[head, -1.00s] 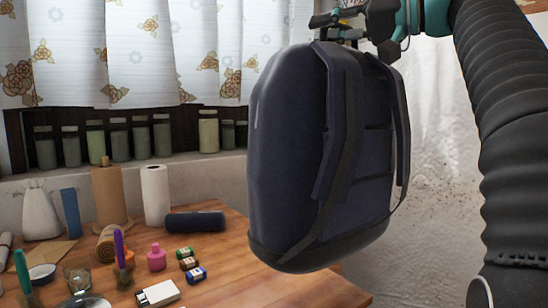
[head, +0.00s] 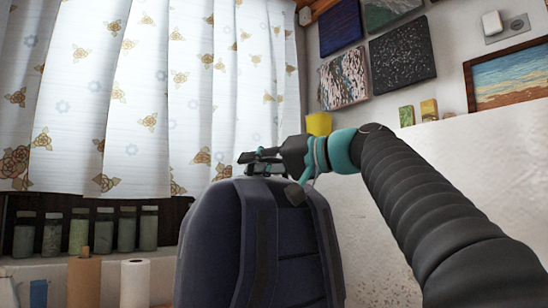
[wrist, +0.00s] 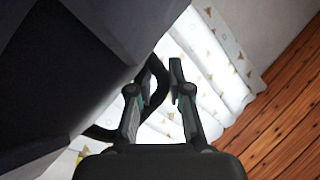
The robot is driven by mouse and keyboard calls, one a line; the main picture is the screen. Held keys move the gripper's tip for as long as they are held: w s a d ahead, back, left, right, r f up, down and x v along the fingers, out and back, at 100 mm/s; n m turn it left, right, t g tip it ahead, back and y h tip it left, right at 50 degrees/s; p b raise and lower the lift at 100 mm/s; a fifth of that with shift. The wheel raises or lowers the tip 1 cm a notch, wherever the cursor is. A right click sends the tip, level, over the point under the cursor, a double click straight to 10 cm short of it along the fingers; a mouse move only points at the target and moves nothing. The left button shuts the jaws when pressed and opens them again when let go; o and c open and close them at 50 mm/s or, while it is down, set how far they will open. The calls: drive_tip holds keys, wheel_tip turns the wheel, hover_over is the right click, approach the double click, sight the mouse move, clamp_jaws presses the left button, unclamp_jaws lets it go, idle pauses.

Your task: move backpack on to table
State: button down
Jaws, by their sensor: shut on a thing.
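The dark blue backpack (head: 215,245) hangs upright below my gripper (head: 258,162) in the head view, its straps facing right. Its lower part is cut off by the frame's bottom edge. In the wrist view the backpack (wrist: 60,70) fills the left side as a dark mass. My gripper (wrist: 160,90) is shut on the backpack's dark top loop, which passes between the fingers. The table is almost wholly out of the head view now, so the gap between it and the backpack cannot be seen.
Several green jars (head: 100,230) line the window sill behind. A white paper roll (head: 135,283) and a brown roll (head: 84,280) stand at lower left. A patterned curtain (head: 120,90) hangs at the back. Pictures (head: 403,55) hang on the right wall.

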drive_tip(key=shift+a+f, duration=0.15)
drive_tip(key=shift+a, duration=0.15)
drive_tip(key=shift+f+b, duration=0.8)
drive_tip(key=shift+f, duration=1.15)
drive_tip(key=c, duration=1.1)
unclamp_jaws()
drive_tip(key=shift+f, duration=0.15)
drive_tip(key=shift+d, duration=0.1)
drive_tip(key=b+v, duration=0.1)
drive_tip(key=v, duration=1.1)
